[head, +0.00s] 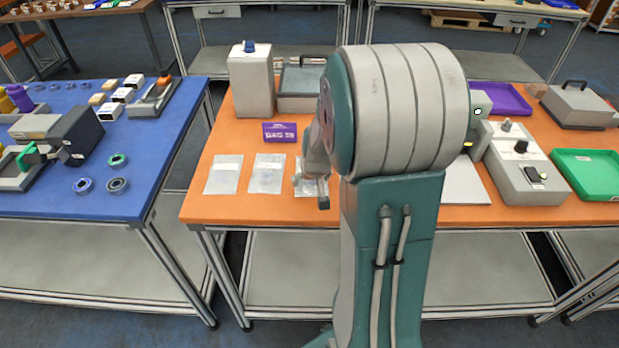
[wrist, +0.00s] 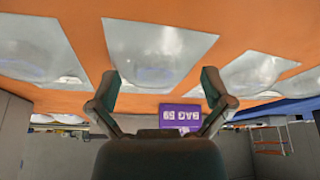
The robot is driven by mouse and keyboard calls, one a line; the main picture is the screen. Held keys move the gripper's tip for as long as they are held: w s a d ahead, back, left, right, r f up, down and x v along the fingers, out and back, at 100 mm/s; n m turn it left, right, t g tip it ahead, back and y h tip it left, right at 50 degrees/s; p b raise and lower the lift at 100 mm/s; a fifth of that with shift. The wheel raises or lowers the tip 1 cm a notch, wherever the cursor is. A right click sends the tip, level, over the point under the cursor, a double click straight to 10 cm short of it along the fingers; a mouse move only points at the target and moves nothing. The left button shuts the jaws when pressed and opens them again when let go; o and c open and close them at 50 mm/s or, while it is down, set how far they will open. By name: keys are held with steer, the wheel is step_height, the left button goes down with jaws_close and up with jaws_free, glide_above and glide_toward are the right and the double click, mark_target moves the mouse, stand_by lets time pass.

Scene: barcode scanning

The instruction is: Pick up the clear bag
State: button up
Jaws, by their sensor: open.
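Clear flat bags lie in a row on the orange table (head: 240,208). In the head view, one bag (head: 224,174) is at the left, another (head: 267,173) beside it, and a third (head: 304,187) is partly covered by my gripper (head: 322,192). In the wrist view, my gripper (wrist: 159,82) is open and empty, its fingers spread with a clear bag (wrist: 160,48) ahead between them. Other bags lie to its left (wrist: 45,48) and right (wrist: 255,72), with one more at the right edge (wrist: 307,80). I cannot tell how high the fingertips are above the table.
A purple bag sign (head: 280,133) stands behind the bags and looks upside down in the wrist view (wrist: 181,116). A grey box (head: 251,85) stands behind it. A grey device (head: 525,172) and green tray (head: 588,172) are at the right. A blue table (head: 110,205) is at the left.

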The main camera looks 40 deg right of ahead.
steer(key=shift+d+f, duration=0.15)
steer(key=shift+d, duration=0.35)
steer(key=shift+a, duration=0.15)
steer(key=c, duration=1)
steer(key=shift+a, duration=0.25)
steer(key=shift+c, duration=0.9)
steer(key=shift+d, duration=0.1)
